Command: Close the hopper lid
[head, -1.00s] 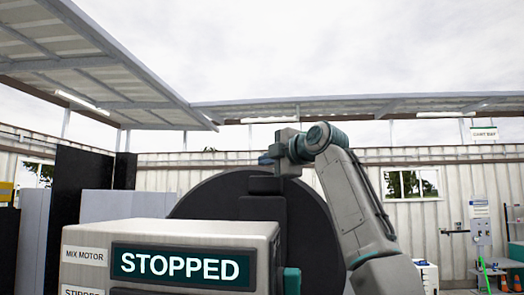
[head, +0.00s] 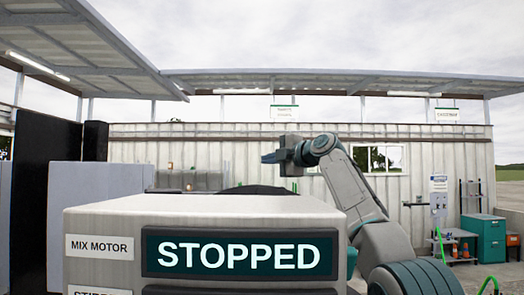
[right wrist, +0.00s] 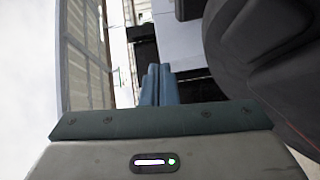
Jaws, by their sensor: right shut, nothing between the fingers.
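The hopper lid (head: 255,189) is black, and only a thin dark edge of it shows in the head view, behind the control box. The box hides the rest, so I cannot tell its angle. My right gripper (head: 268,158) is above and behind the box, over the lid's visible edge and apart from it in the picture. Its blue fingers (right wrist: 158,85) are shut together and empty in the right wrist view. A large dark curved body (right wrist: 262,55) fills the right of that view, close beside the gripper; it looks like the lid. My left gripper is out of view.
The grey control box (head: 210,209) stands close in front, with a "MIX MOTOR" label and a "STOPPED" display (head: 240,254). A green cabinet (head: 483,238) is far off at the right.

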